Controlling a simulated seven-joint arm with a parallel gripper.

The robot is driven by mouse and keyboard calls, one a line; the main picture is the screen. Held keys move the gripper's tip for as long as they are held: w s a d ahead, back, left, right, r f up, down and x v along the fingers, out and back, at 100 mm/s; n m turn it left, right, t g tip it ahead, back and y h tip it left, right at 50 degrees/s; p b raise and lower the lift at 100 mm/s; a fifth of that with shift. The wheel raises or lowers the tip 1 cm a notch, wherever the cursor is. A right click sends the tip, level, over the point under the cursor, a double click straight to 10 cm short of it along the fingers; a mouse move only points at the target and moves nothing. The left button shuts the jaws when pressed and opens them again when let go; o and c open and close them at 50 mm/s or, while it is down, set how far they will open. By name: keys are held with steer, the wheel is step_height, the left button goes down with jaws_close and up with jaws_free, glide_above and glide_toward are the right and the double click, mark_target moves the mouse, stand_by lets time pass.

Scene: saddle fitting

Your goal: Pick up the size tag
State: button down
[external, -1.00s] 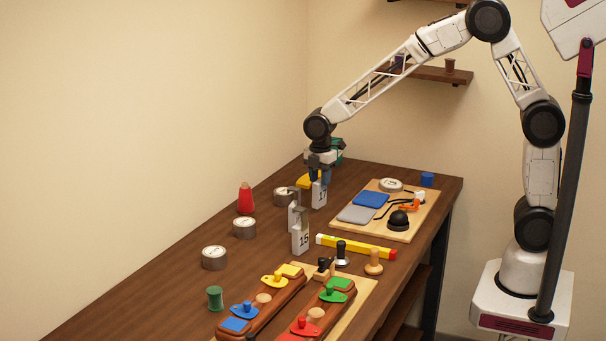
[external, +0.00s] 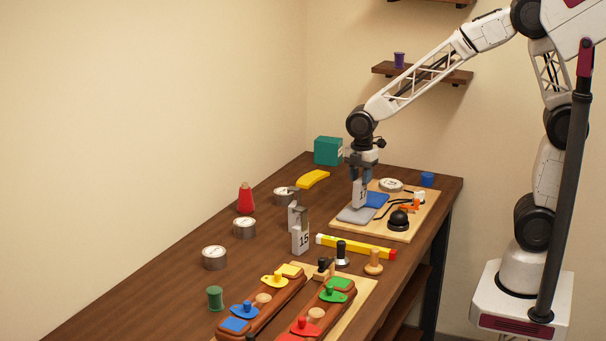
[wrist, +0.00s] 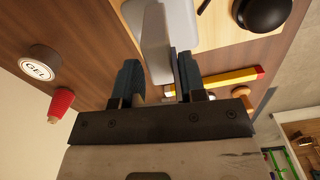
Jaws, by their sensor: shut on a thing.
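My gripper (external: 361,177) is shut on a grey size tag (external: 359,194) whose number starts with 1, the second digit being hard to read. The tag hangs below the fingers, over the left part of the light wooden board (external: 395,234), beside the blue pad and the grey pad. In the wrist view the tag (wrist: 156,42) stands between my two dark fingers (wrist: 160,78). Whether its lower end touches the grey pad is unclear. A size tag marked 15 (external: 300,240) stands on the table, with another tag (external: 293,217) just behind it.
The board carries a grey pad (external: 355,215), a blue pad (external: 377,199), a black dome (external: 398,220) and a gauge-like tin (external: 390,185). A yellow level (external: 356,247) lies in front. Tins and a red bottle (external: 246,199) stand left.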

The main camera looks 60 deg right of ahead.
steer(key=shift+s+d+r, duration=0.1)
steer(key=shift+s, duration=0.55)
steer(key=shift+s+d+r, duration=0.1)
steer(key=shift+s, duration=0.5)
steer(key=w+d+r+n, duration=0.1)
steer(key=w+d, duration=0.6)
steer(key=d, duration=0.2)
steer(key=w+d, duration=0.7)
steer(key=d, duration=0.3)
steer(key=shift+r+n, duration=0.35)
steer(key=shift+n, duration=0.05)
steer(key=shift+w+d, duration=0.1)
steer(key=w+d+f, duration=0.1)
steer(key=w+d, duration=0.1)
steer(key=w, duration=1.3)
steer(key=shift+w+d+f, duration=0.15)
steer(key=shift+w+f, duration=0.1)
